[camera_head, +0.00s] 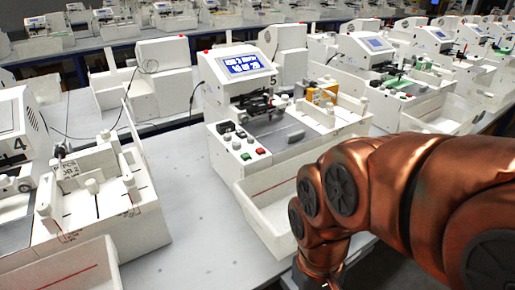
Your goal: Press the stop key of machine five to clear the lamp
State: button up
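Machine five (228,98) is a white unit marked 5, standing on the table near the middle of the head view. Its blue screen (243,65) is lit with white text too small to read. A small red lamp-like cap (207,52) sits at its top left edge. On its front panel are a red key (261,151), a green key (246,156), white knobs and dark switches. Which key is the stop key cannot be read. My copper arm covers the lower right, in front of the machine's right side. My gripper is below the bottom edge, out of view.
A white tray (262,208) juts out in front of machine five. Machine four (22,130) and its fixture (72,215) stand to the left. Bare table (190,215) lies between them. Several similar machines fill the rows behind.

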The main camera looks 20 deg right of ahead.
grip_shut()
dwell(1.2)
